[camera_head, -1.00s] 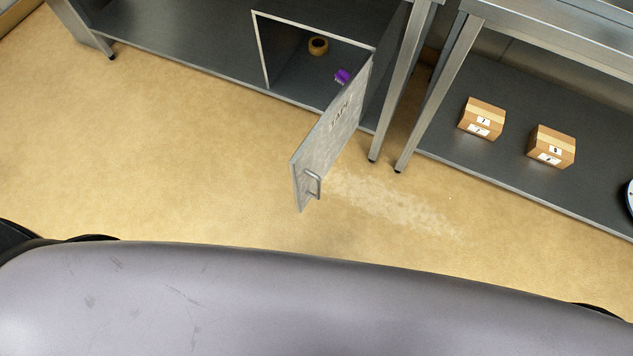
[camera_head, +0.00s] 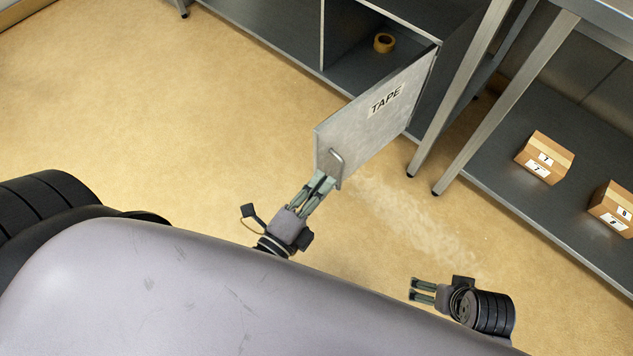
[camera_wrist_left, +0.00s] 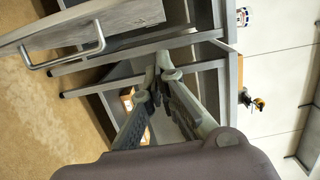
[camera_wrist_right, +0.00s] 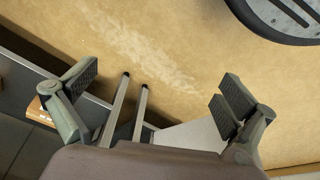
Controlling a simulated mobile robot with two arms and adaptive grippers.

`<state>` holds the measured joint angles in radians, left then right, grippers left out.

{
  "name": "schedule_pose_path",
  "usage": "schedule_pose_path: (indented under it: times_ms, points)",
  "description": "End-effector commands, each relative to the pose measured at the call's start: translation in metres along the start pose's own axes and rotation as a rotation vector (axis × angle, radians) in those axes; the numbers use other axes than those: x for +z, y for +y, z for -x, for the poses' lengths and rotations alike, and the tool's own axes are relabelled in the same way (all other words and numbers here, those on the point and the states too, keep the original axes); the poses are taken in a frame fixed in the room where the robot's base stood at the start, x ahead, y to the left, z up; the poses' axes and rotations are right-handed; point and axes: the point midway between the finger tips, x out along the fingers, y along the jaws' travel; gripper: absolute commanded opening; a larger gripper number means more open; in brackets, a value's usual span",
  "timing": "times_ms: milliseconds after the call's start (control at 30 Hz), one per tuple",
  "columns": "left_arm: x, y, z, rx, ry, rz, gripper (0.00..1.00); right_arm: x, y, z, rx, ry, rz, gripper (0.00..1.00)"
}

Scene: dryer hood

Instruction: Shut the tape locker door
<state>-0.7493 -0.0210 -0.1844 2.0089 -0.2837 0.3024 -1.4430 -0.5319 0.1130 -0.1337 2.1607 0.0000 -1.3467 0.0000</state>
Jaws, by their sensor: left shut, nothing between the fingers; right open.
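The grey tape locker door (camera_head: 365,118), marked TAPE, stands open, swung out from the locker under the left table. Its bar handle (camera_head: 336,159) is near the free edge; handle and door also show in the left wrist view (camera_wrist_left: 100,35). My left gripper (camera_head: 325,179) is shut and empty, its tips beside the handle end of the door. The wrist view shows the handle off to the left of the fingers; contact I cannot tell. My right gripper (camera_head: 412,290) is open and empty, well clear of the door; its spread fingers show in its wrist view (camera_wrist_right: 155,95).
A roll of brown tape (camera_head: 384,43) lies inside the locker. Table legs (camera_head: 470,85) stand just right of the door's hinge side. Two cardboard boxes (camera_head: 544,157) (camera_head: 612,208) sit on the right lower shelf. The floor left of the door is clear.

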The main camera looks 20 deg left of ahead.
Motion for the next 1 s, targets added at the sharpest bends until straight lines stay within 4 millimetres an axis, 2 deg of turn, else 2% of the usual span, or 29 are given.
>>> schedule_pose_path:
  times_ms: [100,300,400,600,1000]
  points:
    - [0.0,0.0,-0.028,-0.005,0.0,0.0,0.0,-0.002,0.001,0.009,0.001,0.007,-0.001,1.0]
    - [0.0,0.001,-0.07,-0.003,0.001,0.001,0.0,-0.004,0.001,0.028,0.003,0.017,-0.002,1.0]
    - [0.017,0.002,-0.072,0.001,0.002,-0.003,0.0,-0.005,0.002,0.035,0.004,0.02,-0.002,1.0]
    - [0.035,0.002,-0.076,0.002,0.001,0.002,0.0,-0.005,0.002,0.044,0.004,0.024,-0.003,1.0]
    - [0.039,0.001,-0.076,0.002,0.0,0.003,0.0,-0.005,0.002,0.046,0.005,0.025,-0.003,1.0]
